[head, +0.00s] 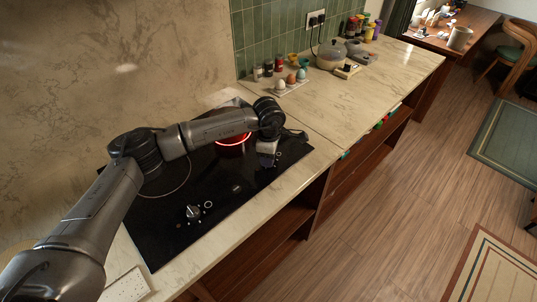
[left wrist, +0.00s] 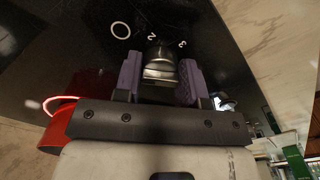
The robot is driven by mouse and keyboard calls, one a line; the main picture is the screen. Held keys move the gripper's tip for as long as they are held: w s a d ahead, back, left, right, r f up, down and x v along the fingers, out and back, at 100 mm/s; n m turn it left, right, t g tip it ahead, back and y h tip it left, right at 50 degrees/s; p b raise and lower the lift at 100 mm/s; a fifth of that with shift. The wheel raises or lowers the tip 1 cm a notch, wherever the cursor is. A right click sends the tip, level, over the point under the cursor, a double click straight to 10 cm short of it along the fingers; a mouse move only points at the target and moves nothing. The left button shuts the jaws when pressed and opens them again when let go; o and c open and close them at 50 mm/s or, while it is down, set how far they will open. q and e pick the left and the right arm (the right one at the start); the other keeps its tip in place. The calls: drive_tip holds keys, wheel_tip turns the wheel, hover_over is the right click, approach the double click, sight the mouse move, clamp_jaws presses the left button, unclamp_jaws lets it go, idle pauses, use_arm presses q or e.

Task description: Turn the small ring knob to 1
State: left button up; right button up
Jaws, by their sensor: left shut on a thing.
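The small ring knob (left wrist: 160,66) is a silver knob on the black hob (head: 150,222). In the left wrist view it sits between the purple finger pads of my left gripper (left wrist: 160,80), which is shut on it. A white circle and the figures 2 and 3 are printed on the glass beyond it. The figure 1 and the knob's pointer cannot be made out. In the head view my left gripper (head: 267,155) reaches down at the hob's right end and hides this knob.
A second silver knob (head: 193,212) stands on the near left of the hob. A red pot (left wrist: 85,112) is beside my gripper, with a glowing red ring (head: 236,141) there.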

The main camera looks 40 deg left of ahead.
use_arm(q)
drive_tip(key=shift+m, duration=0.5)
drive_tip(key=o, duration=0.9)
drive_tip(key=shift+r+p, duration=1)
drive_tip(key=shift+r, duration=5.95)
